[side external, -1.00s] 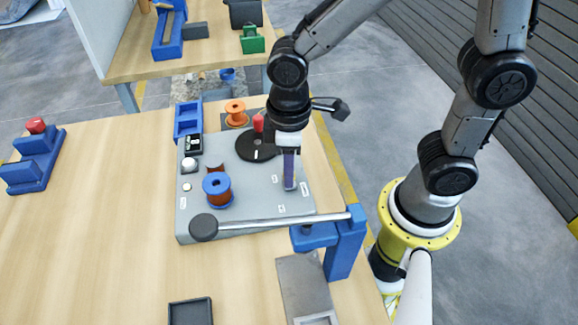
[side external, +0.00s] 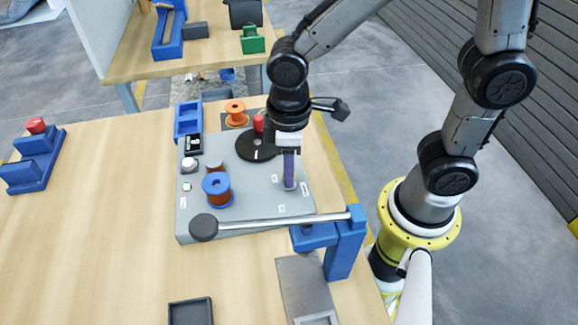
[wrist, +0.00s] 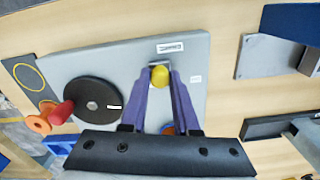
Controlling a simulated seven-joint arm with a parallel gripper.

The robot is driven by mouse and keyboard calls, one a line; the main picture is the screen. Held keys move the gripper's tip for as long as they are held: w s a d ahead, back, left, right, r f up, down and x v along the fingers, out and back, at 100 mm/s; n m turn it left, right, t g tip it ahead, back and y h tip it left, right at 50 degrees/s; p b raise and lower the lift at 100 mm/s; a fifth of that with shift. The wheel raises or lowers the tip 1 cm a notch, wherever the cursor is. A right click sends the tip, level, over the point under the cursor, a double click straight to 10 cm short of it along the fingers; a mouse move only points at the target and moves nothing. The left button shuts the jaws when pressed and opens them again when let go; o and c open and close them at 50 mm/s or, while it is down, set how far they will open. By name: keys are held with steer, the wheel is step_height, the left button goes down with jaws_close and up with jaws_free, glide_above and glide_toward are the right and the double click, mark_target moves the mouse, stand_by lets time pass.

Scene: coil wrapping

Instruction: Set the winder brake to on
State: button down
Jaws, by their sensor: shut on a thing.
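The grey winder panel (side external: 250,205) lies on the wooden table, and it also shows in the wrist view (wrist: 135,62). My gripper (side external: 289,187) points down at the panel's right part. In the wrist view its purple fingers (wrist: 160,78) are shut on a small yellow knob (wrist: 160,75), which I take to be the winder brake's handle. A printed label (wrist: 170,47) lies just beyond the knob and a smaller one (wrist: 196,78) to its right; I cannot read either. The fingers hide the knob in the side view. The brake's setting cannot be read.
A black disc (side external: 255,150) with a red handle (side external: 258,124) is beside the gripper. A blue-flanged copper spool (side external: 217,188) stands on the panel. A metal bar (side external: 280,222) with a black ball end crosses its front edge. An orange spool (side external: 235,112) stands behind.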

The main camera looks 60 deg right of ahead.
mark_target(293, 200)
stand_by(0.4)
steer(key=shift+s+a, duration=1.25)
steer(key=shift+a, duration=0.1)
steer(key=shift+r, duration=0.1)
steer(key=c, duration=0.7)
jaws_free()
steer(key=shift+o, duration=0.2)
step_height(293, 200, up, 14)
steer(key=shift+d, duration=0.1)
